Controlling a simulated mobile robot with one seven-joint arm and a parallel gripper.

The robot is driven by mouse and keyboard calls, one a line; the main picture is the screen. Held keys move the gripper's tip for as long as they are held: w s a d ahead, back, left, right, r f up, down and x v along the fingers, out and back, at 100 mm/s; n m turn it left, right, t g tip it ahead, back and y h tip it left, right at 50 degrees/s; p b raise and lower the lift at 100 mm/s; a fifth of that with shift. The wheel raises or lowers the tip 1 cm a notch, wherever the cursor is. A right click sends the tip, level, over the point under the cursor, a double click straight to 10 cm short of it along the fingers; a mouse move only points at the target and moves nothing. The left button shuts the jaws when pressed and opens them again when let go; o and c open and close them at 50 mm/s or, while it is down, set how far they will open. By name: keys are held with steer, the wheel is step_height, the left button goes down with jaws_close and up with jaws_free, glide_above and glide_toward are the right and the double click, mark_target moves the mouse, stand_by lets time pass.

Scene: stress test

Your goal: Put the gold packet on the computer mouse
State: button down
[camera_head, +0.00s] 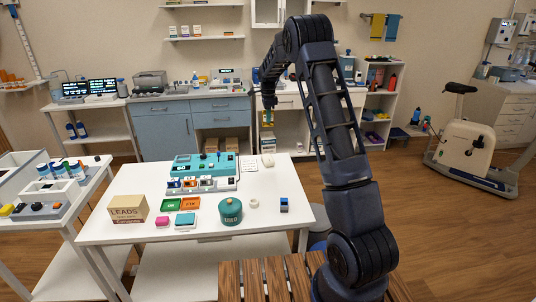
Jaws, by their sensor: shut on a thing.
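My gripper (269,106) hangs down above the back right part of the white table. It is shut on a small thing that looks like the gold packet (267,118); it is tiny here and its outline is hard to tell. A small pale rounded thing, which looks like the computer mouse (267,160), lies on the table near its back edge, right of the teal device. The packet is above the mouse, apart from it.
On the white table (275,183) stand a teal device (205,165), a LEADS box (128,210), small trays (190,203), a teal round tin (230,211), a white ring (254,203) and a blue-black block (284,205). The table's right part is mostly clear.

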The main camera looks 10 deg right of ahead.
step_height(320, 180, down, 18)
steer(key=shift+f, duration=0.1)
stand_by(0.5)
steer(key=shift+f, duration=0.15)
steer(key=c, duration=1.3)
jaws_free()
steer(key=shift+o, duration=0.2)
